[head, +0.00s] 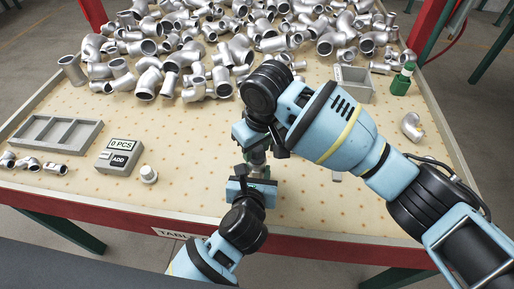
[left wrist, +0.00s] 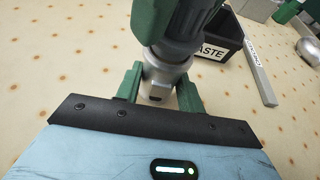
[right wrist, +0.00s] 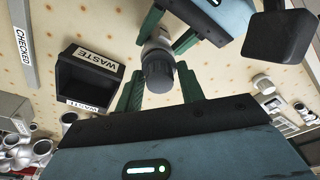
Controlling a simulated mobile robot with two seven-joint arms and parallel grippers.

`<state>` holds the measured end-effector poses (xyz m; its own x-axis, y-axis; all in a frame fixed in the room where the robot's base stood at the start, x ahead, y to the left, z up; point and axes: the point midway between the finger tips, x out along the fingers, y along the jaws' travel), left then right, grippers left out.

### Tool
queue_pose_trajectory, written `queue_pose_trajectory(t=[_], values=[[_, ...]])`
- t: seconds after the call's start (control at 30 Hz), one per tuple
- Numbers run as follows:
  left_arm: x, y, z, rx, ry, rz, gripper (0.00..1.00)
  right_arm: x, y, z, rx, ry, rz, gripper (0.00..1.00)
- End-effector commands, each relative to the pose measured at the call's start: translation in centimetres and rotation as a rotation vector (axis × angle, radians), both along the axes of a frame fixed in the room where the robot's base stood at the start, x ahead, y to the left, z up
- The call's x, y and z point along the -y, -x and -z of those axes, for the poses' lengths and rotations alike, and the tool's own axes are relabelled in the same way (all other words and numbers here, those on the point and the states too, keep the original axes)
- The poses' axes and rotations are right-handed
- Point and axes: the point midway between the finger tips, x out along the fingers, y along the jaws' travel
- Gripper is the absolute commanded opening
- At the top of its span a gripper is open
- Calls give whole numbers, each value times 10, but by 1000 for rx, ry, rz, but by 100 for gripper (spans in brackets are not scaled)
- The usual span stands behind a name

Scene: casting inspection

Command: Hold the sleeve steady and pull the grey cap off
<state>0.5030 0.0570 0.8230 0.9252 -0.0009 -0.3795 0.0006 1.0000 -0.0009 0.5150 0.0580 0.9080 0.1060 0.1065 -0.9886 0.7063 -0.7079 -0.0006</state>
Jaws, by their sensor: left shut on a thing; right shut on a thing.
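The silver sleeve (left wrist: 160,80) stands between the green fingers of my left gripper (left wrist: 158,92), which is shut on it. The sleeve also shows in the right wrist view (right wrist: 157,43). The dark grey cap (right wrist: 158,76) sits on the sleeve's end, with no clear gap seen between them. It also shows in the left wrist view (left wrist: 178,48). My right gripper (right wrist: 160,92) is shut on the cap, its fingers on either side. In the head view my right gripper (head: 256,152) is just beyond my left gripper (head: 250,182); the arms mostly hide the cap and sleeve.
A black waste bin (right wrist: 86,82) and a grey bar marked CHECKED (right wrist: 24,48) are nearby. A three-part grey tray (head: 90,128) and a counter box (head: 121,156) stand at left. Castings (head: 160,75) are heaped at the back. A green bottle (head: 402,80) stands at right.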

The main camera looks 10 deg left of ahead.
Motion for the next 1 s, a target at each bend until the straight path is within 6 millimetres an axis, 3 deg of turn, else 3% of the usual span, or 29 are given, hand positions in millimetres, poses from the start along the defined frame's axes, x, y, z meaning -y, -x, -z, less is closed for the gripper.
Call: queue_pose_trajectory(t=[0.03,0.7,1.0], values=[[0,3,9,-21,-4,-2,2,0,0,-1,-1,-1,0,11],[0,3,9,-21,-4,-2,2,0,0,-23,0,0,0,11],[-1,3,9,-21,-4,-2,2,0,0,-24,-1,1,0,11]])
